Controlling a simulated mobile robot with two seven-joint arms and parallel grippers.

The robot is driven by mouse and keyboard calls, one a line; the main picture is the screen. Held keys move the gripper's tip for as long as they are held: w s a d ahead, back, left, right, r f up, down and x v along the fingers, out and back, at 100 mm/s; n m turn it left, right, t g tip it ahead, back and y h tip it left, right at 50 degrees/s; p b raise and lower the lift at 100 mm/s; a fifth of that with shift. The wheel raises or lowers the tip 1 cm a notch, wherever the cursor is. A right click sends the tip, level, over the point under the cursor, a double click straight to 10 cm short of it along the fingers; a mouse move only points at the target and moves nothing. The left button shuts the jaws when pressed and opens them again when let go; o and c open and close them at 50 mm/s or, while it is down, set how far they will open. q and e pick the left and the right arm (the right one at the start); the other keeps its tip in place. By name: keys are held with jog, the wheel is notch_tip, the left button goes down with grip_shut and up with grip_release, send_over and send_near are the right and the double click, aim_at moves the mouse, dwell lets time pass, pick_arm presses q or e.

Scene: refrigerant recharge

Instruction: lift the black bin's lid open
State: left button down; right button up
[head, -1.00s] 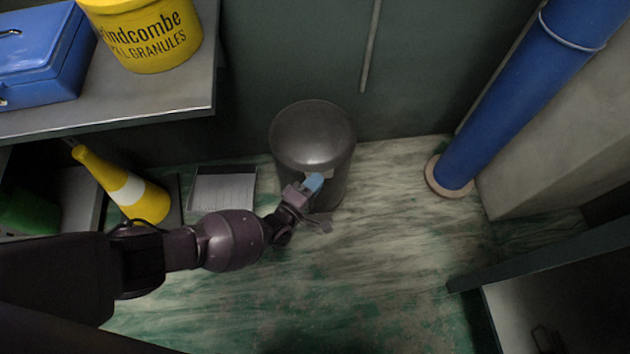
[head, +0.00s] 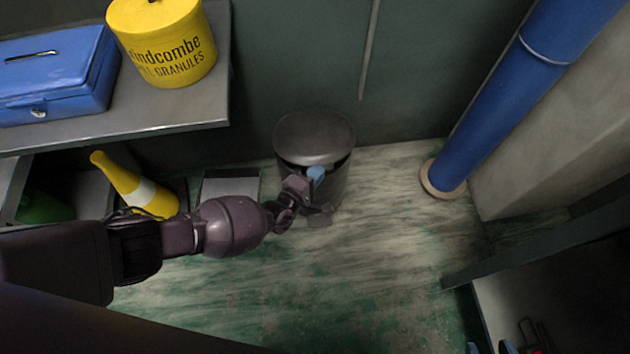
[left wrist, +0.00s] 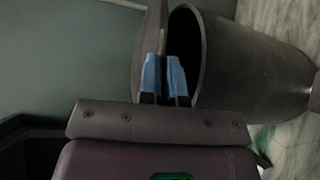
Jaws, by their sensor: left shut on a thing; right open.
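The black bin (head: 338,186) stands upright on the floor against the wall. Its domed lid (head: 312,135) is raised a little at the front, with a dark gap above the rim. My left gripper (head: 315,174) is at the bin's front, shut on the lid's front edge. In the left wrist view, the blue fingertips (left wrist: 165,72) pinch the edge of the lid (left wrist: 149,45), and the open mouth of the bin (left wrist: 245,62) shows beside them. The lid's hinge is hidden. My right gripper (head: 490,348) is open at the bottom right, mostly cut off by the frame.
A bench (head: 150,125) at the left bears a blue box (head: 60,80) and a yellow tub (head: 165,50). A blue pipe (head: 500,105) rises at the right. The floor right of the bin is clear.

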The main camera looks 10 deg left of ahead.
pick_arm(q)
jog(key=w+r+p, duration=0.1)
jog(key=r, duration=0.2)
jog(key=w+r+n+g+p, duration=0.1)
jog(key=r, duration=0.1)
jog(key=w+a+r+g+p, duration=0.1)
jog(key=r+p, duration=0.1)
jog(key=r, duration=0.1)
jog(key=shift+w+r+n, duration=0.15)
jog(key=shift+r+n, duration=0.2)
jog(key=shift+n, duration=0.05)
jog(key=shift+w+a+r+p, duration=0.25)
jog(key=shift+w+r+p, duration=0.4)
jog(key=shift+r, duration=0.4)
pick_arm(e)
jog(key=shift+s+d+r+m+g, duration=0.4)
jog(key=shift+s+r+m+g, duration=0.1)
jog(key=shift+s+r+m, duration=0.1)
pick_arm(q)
jog(key=shift+w, duration=0.1)
jog(key=c, duration=1.3)
grip_release()
jog(key=shift+f+y, duration=0.1)
jog(key=shift+y, duration=0.2)
